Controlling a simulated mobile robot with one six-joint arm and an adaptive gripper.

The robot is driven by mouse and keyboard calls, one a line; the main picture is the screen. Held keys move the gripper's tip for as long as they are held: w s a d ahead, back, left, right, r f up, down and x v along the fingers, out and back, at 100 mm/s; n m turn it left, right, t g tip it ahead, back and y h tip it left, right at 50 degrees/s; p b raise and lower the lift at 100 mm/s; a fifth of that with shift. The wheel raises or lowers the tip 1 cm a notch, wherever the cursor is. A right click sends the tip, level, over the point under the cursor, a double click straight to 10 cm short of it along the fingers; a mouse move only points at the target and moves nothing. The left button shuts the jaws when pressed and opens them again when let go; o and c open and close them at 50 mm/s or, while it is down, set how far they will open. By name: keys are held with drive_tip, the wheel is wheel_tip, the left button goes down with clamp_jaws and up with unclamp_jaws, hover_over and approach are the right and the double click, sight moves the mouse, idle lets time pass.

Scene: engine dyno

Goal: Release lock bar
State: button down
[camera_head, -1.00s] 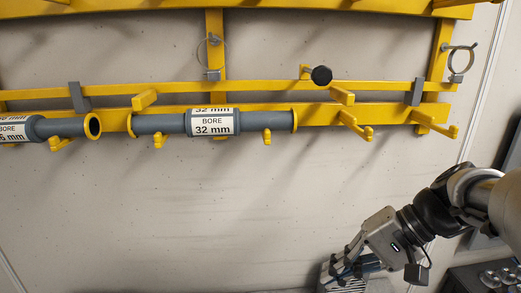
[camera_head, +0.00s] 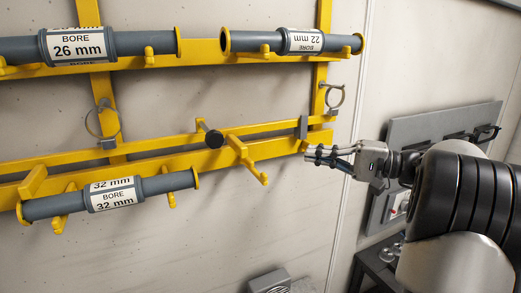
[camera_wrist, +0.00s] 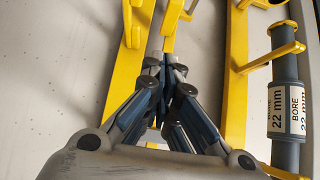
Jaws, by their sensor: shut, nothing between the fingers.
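The lock bar (camera_head: 150,146) appears to be the thin yellow rail running along the lower rack in the head view. My gripper (camera_head: 309,156) is shut and empty, just below and right of that end in the picture. I cannot tell its depth from the rack. The wrist view also shows my gripper (camera_wrist: 167,65), fingertips together, in front of yellow rack bars. No contact can be made out.
A 32 mm bore tube (camera_head: 150,187) rests on lower-rack hooks at left. Above are a 26 mm tube (camera_head: 130,43) and a 22 mm tube (camera_head: 275,41). A yellow hook (camera_head: 250,160) juts out left of my gripper. A grey wall panel (camera_head: 440,130) stands at right.

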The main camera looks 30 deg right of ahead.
drive_tip(key=shift+a, duration=0.1)
drive_tip(key=s+a+p+x, duration=0.1)
drive_tip(key=a+x, duration=0.1)
drive_tip(key=x, duration=1)
drive_tip(key=shift+a, duration=0.35)
drive_tip(key=shift+s, duration=0.15)
drive_tip(key=a+b, duration=0.1)
drive_tip(key=a, duration=0.1)
drive_tip(key=a+b, duration=0.1)
drive_tip(key=a, duration=0.1)
drive_tip(key=a+b, duration=0.1)
drive_tip(key=a, duration=0.1)
drive_tip(key=shift+w+b, duration=0.25)
drive_tip(key=shift+b, duration=0.05)
